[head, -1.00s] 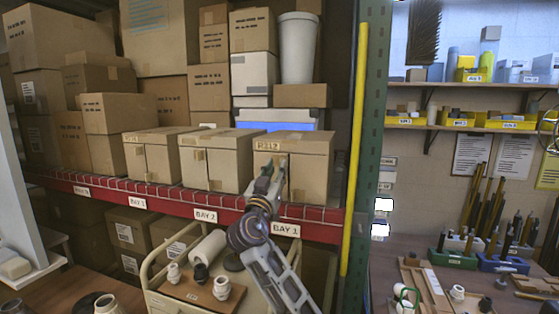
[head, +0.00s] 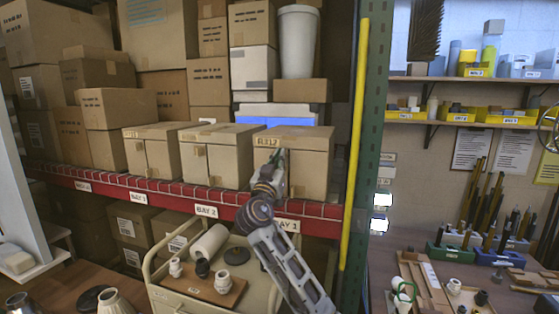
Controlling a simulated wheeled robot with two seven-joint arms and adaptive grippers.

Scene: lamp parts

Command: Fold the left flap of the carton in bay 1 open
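My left gripper is out of view.
Two similar cartons stand to the left, in bay 2 (head: 212,160) and beyond (head: 152,158). A yellow pole (head: 354,150) and green upright (head: 372,120) bound the bay on the right. Below is a cream cart (head: 205,300) with lamp parts on a board.

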